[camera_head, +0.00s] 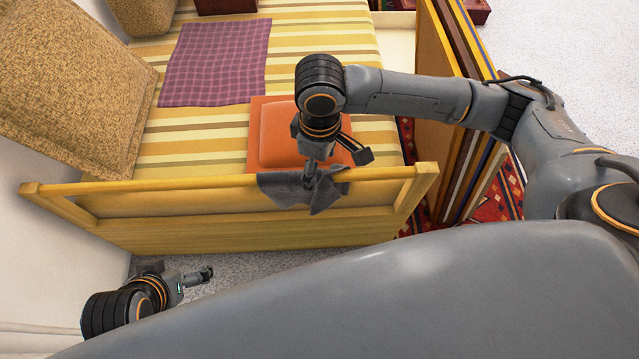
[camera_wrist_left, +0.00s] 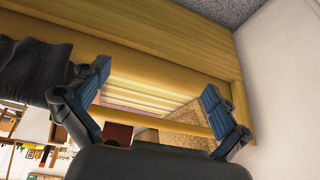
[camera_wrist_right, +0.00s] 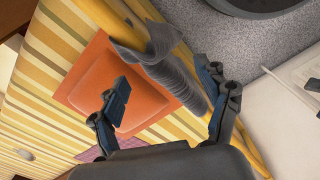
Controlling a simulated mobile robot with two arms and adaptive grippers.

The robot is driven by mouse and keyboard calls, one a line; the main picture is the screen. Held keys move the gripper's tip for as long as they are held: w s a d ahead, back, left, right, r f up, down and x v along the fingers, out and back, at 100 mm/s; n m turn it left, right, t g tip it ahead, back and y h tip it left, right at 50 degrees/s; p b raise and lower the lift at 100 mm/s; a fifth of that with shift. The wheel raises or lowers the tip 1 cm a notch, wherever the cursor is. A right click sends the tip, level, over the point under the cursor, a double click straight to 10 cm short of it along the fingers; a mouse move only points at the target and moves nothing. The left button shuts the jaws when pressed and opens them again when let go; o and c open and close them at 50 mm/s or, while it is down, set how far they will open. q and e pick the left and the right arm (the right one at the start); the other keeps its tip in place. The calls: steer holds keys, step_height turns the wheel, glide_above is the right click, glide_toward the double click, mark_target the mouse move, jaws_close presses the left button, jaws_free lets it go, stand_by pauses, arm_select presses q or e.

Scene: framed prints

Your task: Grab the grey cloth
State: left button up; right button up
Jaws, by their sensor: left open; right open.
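The grey cloth (camera_head: 288,190) hangs draped over the wooden rail of the bed end in the head view. It also shows at the left edge of the left wrist view (camera_wrist_left: 38,72). In the right wrist view the cloth (camera_wrist_right: 172,75) lies along the rail between and beyond my fingers. My right gripper (camera_head: 338,168) is open, pointing down right at the cloth and rail; whether it touches the cloth I cannot tell. My left gripper (camera_head: 198,277) is open and empty, low in front of the bed end, left of the cloth. Its fingers (camera_wrist_left: 155,95) face the wooden boards.
The wooden bed end rail (camera_head: 140,187) runs across in front of the striped bed (camera_head: 190,135). An orange cushion (camera_head: 278,130) lies just behind the cloth. A purple checked cloth (camera_head: 215,60) and a tan cushion (camera_head: 75,90) are farther back. Wooden panels (camera_head: 455,110) stand at right.

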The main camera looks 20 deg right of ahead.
mark_target(320, 182)
steer(key=shift+f+b, duration=0.9)
steer(key=shift+b, duration=0.2)
steer(key=shift+f, duration=0.8)
arm_select(q)
steer(key=w+d+r+t, duration=0.1)
steer(key=w+t, duration=0.1)
steer(key=w, duration=0.2)
steer(key=w+d+r+t+h, duration=0.1)
steer(key=w+d+r+t, duration=0.1)
steer(key=w+t, duration=0.1)
steer(key=shift+w+r, duration=0.3)
steer(key=shift+w, duration=0.45)
arm_select(e)
steer(key=shift+f, duration=0.55)
arm_select(q)
steer(key=shift+w+r, duration=0.1)
arm_select(e)
steer(key=shift+f, duration=0.2)
steer(key=shift+f+b, duration=0.45)
steer(key=shift+f, duration=0.25)
arm_select(q)
steer(key=shift+w+d+r+t+h, duration=0.25)
steer(key=shift+w+r+t, duration=0.25)
steer(key=shift+r+t, duration=0.1)
steer(key=shift+w+d+r+t+h, duration=0.25)
steer(key=shift+w+r+t, duration=0.25)
steer(key=shift+r+t, duration=0.1)
arm_select(e)
steer(key=shift+f, duration=0.6)
steer(key=shift+c, duration=0.5)
